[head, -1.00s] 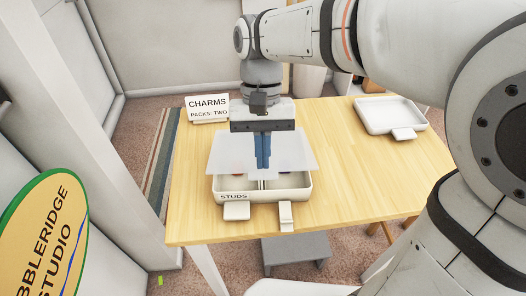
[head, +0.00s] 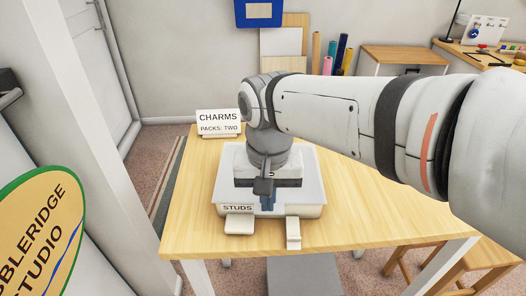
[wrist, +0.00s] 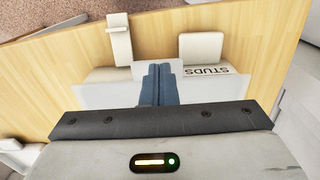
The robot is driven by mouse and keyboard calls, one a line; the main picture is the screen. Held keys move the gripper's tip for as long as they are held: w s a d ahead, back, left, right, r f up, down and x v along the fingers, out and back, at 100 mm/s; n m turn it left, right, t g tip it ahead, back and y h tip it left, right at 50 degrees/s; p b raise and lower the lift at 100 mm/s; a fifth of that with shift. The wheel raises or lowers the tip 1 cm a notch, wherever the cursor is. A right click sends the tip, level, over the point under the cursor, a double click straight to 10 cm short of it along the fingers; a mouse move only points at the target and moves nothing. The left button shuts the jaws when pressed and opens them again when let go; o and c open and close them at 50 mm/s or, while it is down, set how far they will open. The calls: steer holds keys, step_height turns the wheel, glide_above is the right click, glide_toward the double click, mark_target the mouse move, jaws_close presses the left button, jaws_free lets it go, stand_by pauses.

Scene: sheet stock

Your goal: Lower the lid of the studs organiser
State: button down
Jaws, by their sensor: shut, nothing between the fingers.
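The white studs organiser (head: 310,212) stands on the wooden table, with its STUDS label at the front left; the label end also shows in the wrist view (wrist: 100,75). Its pale translucent lid (head: 308,175) lies flat or nearly flat over it, and shows beside my fingers in the wrist view (wrist: 105,95). I cannot tell whether it is fully seated. My gripper (head: 267,206) is above the lid's front part, blue fingers shut and empty, pointing down. In the wrist view the fingertips (wrist: 160,68) are at the lid's front edge; contact is unclear.
The table's right part (head: 400,215) is clear below my arm. A wooden stool (head: 480,262) stands at the right.

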steer(key=shift+w, duration=0.1)
steer(key=shift+d+r+p, duration=0.15)
steer(key=shift+r+p, duration=0.25)
steer(key=shift+r, duration=0.05)
step_height(320, 180, up, 13)
steer(key=p, duration=0.4)
steer(key=s+d+f+t+p, duration=0.2)
steer(key=d+f+p, duration=0.3)
steer(key=d+f, duration=0.4)
steer(key=d, duration=0.4)
steer(key=shift+t, duration=0.3)
